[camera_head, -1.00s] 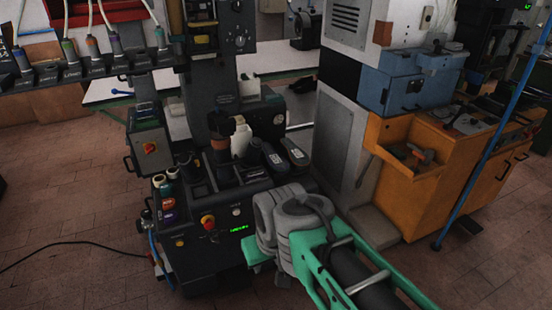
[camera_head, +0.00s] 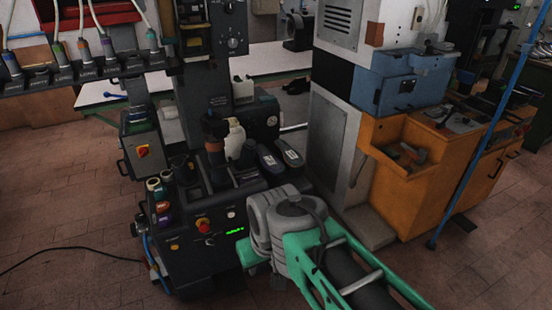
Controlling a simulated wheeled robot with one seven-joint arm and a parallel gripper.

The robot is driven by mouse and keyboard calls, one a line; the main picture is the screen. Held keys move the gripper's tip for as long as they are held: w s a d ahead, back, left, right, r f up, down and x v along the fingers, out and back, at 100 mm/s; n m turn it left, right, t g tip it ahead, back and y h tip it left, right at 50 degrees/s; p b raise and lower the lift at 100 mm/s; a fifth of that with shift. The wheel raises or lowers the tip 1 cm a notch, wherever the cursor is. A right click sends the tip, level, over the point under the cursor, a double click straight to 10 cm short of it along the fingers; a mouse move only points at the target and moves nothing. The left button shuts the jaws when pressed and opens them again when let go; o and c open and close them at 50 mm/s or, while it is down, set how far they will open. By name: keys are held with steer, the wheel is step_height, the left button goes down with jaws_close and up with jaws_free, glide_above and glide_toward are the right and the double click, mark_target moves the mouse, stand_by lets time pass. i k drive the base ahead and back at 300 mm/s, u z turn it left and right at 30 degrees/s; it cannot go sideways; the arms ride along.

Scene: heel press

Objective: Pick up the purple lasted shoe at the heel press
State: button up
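The heel press (camera_head: 210,90) stands left of centre, a dark machine with a control panel, a red knob (camera_head: 203,226) and a lit green display (camera_head: 235,231). Two dark shoe-like forms with pale labels, a left one (camera_head: 268,163) and a right one (camera_head: 291,155), sit side by side at its right. I cannot make out a clearly purple shoe. My arm enters from the lower right, and its grey joint is in front of the press's lower right. My gripper is not visible; the arm's end is hidden or too unclear to tell.
Several coloured cylinders (camera_head: 161,207) sit at the press's left front. A grey cabinet (camera_head: 329,145), a blue box (camera_head: 385,92) and an orange workbench (camera_head: 405,185) stand to the right. A blue pole (camera_head: 470,170) rises there. The tiled floor at left is clear except for a black cable.

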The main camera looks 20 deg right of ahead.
mark_target(273, 166)
steer(key=z, duration=1.35)
steer(key=i, duration=2.35)
steer(key=u, duration=5.2)
